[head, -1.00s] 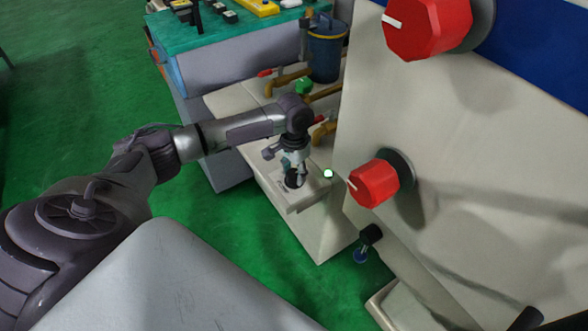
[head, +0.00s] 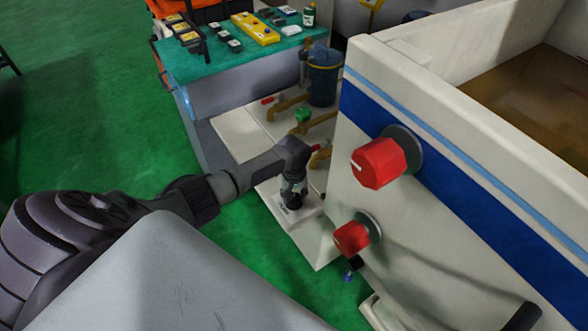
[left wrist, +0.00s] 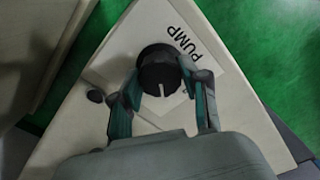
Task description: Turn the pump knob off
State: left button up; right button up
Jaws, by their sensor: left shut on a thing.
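The pump knob (left wrist: 159,72) is a round black knob with a white pointer line, on a pale panel beside a label reading PUMP (left wrist: 188,45) in the left wrist view. My left gripper (left wrist: 160,88) is shut on the knob, one finger on each side. The pointer line runs toward the gripper's palm in that view. In the head view my left gripper (head: 293,190) points down onto the knob (head: 292,201), at the end of the low pale unit. The gripper hides part of the knob there. My right gripper is in neither view.
Two red knobs, an upper one (head: 379,164) and a lower one (head: 351,238), stick out of the pale tank wall (head: 440,225) to the right. Pipes with a green valve handle (head: 303,115) and a blue bucket-like container (head: 323,77) stand behind. A teal-topped bench (head: 225,62) holds small items.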

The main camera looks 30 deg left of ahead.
pick_arm(q)
jog(key=n+p, duration=0.1)
jog(key=n, duration=0.1)
jog(key=n+p, duration=0.1)
jog(key=shift+r+n+p, duration=0.2)
jog(key=shift+n+p, duration=0.1)
jog(key=shift+n, duration=0.1)
jog(key=shift+f+n+p, duration=0.1)
jog(key=shift+n+p, duration=0.8)
jog(key=shift+n, duration=0.9)
jog(key=shift+w, duration=0.1)
jog(key=o, duration=1.1)
jog(key=shift+o, duration=0.2)
notch_tip(320, 180, up, 12)
